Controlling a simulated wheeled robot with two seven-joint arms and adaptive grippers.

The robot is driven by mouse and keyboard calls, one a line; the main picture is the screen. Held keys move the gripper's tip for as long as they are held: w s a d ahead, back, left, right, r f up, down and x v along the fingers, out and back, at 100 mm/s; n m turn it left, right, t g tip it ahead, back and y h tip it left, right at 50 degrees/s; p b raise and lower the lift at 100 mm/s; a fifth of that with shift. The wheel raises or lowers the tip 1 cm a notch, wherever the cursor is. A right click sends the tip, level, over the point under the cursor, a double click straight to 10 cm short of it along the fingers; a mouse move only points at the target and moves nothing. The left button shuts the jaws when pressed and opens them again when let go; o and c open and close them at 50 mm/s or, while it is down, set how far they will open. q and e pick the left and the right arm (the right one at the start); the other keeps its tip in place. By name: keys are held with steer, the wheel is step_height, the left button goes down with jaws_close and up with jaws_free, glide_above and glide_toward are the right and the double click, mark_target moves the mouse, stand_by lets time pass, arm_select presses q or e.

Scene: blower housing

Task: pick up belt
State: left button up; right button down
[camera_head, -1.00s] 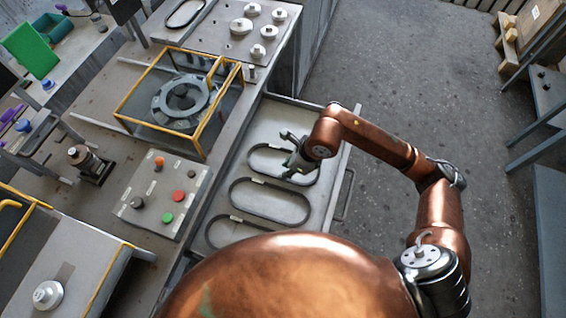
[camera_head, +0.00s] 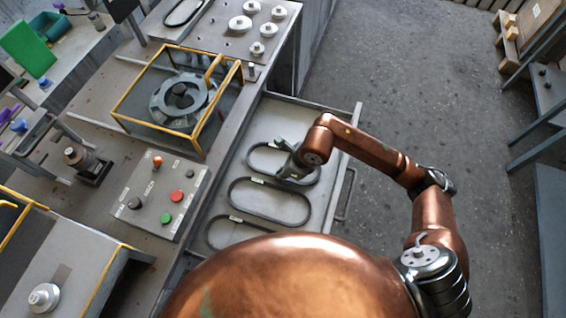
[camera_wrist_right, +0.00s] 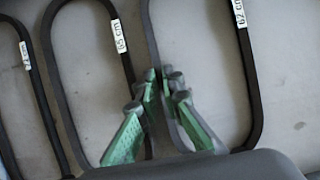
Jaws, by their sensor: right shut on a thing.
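Several black oval belts lie flat in a grey open drawer (camera_head: 333,115). The farthest belt (camera_head: 249,160) is at the drawer's far end; in the right wrist view it is the rightmost belt (camera_wrist_right: 250,90), labelled 62 cm. My right gripper (camera_head: 285,160) is over this belt. In the right wrist view its green-padded fingers (camera_wrist_right: 165,85) are shut on the belt's near long side, and the fingers hide part of it. The middle belt (camera_head: 231,196), labelled 65 cm (camera_wrist_right: 120,36), lies beside it, apart from the grip. My left gripper is not in view.
A third belt (camera_head: 208,233) lies nearer in the drawer. Left of the drawer, the bench carries a button box (camera_head: 160,195) and a yellow-framed guard (camera_head: 122,105) around a blower housing. Open floor (camera_head: 410,80) lies to the right.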

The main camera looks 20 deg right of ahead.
steer(key=shift+r, duration=0.1)
stand_by(0.4)
steer(key=shift+w+r, duration=0.1)
steer(key=shift+r, duration=0.5)
arm_select(q)
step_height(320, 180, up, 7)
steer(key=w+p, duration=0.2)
steer(key=p, duration=0.5)
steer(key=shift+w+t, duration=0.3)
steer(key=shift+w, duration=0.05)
arm_select(e)
steer(key=s+a+r, duration=0.2)
steer(key=s+r, duration=0.4)
steer(key=r, duration=0.2)
steer(key=s+a+r, duration=0.3)
steer(key=s+r, duration=0.4)
steer(key=r, duration=0.1)
steer(key=shift+r, duration=0.35)
steer(key=shift+f, duration=0.1)
